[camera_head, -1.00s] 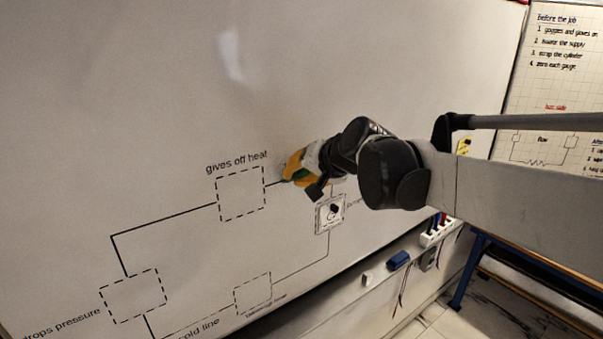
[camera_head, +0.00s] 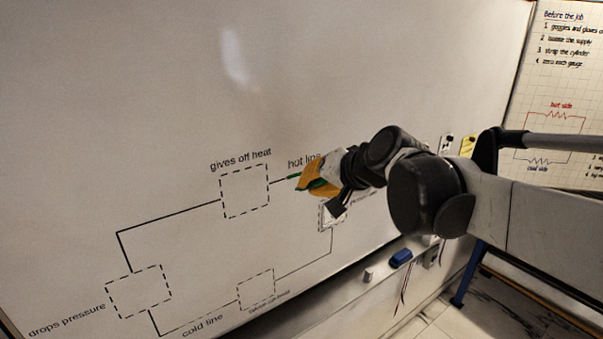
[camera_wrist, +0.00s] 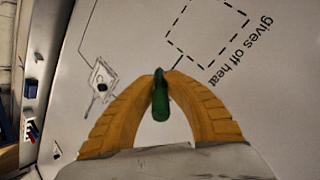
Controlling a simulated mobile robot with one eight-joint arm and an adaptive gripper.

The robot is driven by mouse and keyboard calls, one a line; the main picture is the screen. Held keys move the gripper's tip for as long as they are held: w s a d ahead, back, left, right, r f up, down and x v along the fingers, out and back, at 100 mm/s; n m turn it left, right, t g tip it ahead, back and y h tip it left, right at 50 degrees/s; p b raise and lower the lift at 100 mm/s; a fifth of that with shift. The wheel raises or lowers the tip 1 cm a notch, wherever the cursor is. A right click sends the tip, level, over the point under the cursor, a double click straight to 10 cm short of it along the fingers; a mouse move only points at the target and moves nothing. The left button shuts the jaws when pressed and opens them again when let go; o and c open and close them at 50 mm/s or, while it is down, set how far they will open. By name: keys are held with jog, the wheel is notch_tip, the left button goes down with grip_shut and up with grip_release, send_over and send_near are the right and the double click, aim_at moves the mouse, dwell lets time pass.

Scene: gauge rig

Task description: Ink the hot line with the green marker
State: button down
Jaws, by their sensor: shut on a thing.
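My gripper (camera_head: 312,183) is shut on the green marker (camera_head: 318,184), with its yellow fingers close to the whiteboard (camera_head: 360,75). In the wrist view the marker (camera_wrist: 160,100) sits between both fingertips, its far end towards the board. The "hot line" label (camera_head: 303,160) shows just above the gripper, its end partly covered. A short stretch of the hot line (camera_head: 278,183) runs right from the dashed "gives off heat" box (camera_head: 244,191) to the marker. A bit of green shows at its end; I cannot tell ink from marker tip. The rest is hidden behind my gripper.
A square plate (camera_head: 327,218) with a dark knob (camera_wrist: 102,87) is on the board below my gripper. A blue eraser (camera_head: 400,258) and a small white block (camera_head: 369,274) are on the ledge below. The upper board is clear.

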jog(key=shift+s+d, duration=0.1)
jog(key=shift+s, duration=0.1)
jog(key=shift+s+d+p, duration=0.15)
jog(key=shift+s+d, duration=0.25)
jog(key=shift+s, duration=0.25)
jog(key=shift+s+d+p, duration=0.15)
jog(key=shift+s+d, duration=0.25)
jog(key=shift+s, duration=0.2)
jog(key=shift+w, duration=0.1)
